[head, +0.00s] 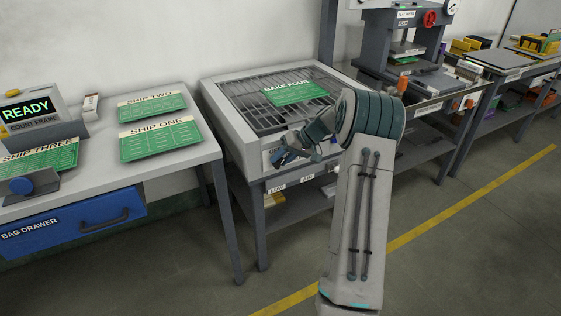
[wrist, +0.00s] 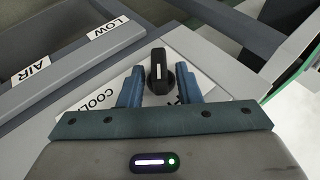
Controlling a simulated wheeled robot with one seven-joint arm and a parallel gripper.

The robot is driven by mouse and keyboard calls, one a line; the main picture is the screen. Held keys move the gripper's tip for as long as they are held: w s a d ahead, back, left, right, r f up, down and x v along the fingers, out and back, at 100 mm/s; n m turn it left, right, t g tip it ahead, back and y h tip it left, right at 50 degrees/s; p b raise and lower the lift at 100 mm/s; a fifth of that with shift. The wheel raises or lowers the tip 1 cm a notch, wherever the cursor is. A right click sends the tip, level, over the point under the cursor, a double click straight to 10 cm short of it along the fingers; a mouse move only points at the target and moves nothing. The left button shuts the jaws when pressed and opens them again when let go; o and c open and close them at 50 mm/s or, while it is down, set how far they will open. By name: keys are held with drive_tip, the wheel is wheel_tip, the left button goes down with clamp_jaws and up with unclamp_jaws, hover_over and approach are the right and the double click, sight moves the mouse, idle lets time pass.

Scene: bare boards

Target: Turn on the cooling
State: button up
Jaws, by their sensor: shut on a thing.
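A black cooling knob (wrist: 161,70) with a white line mark sits on the pale front panel of the grated bench unit (head: 222,120). The line points roughly up the wrist picture. A partly covered label beside it (wrist: 97,98) begins "COOL". My gripper (wrist: 160,84) is at the knob, with its blue fingers on either side, shut on it. In the head view my gripper (head: 284,157) is at the unit's front edge and hides the knob. Another label by the right finger is mostly covered.
A green "BAKE FOUR" board (head: 300,93) lies on the grate. Labels "LOW" (head: 277,190) and "AIR" (head: 307,178) mark the lower front. A table with green "SHIP" boards (head: 160,139) stands left, a press (head: 405,45) right. Floor in front is clear.

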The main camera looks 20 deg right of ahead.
drive_tip(key=y, duration=0.1)
drive_tip(key=m+y, duration=0.1)
drive_tip(key=y, duration=0.1)
drive_tip(key=f+y, duration=0.1)
drive_tip(key=y, duration=0.1)
drive_tip(key=shift+d+t+b, duration=0.3)
drive_tip(key=shift+d+b, duration=0.1)
drive_tip(key=m+y, duration=0.1)
drive_tip(key=y, duration=0.1)
drive_tip(key=t+y+b, duration=0.1)
drive_tip(key=y, duration=0.1)
drive_tip(key=shift+f+m+y+b, duration=0.3)
drive_tip(key=shift+f+m, duration=0.05)
drive_tip(key=shift+m, duration=0.05)
drive_tip(key=o, duration=0.6)
drive_tip(key=v, duration=1.4)
drive_tip(key=shift+f, duration=0.25)
drive_tip(key=shift+a, duration=0.1)
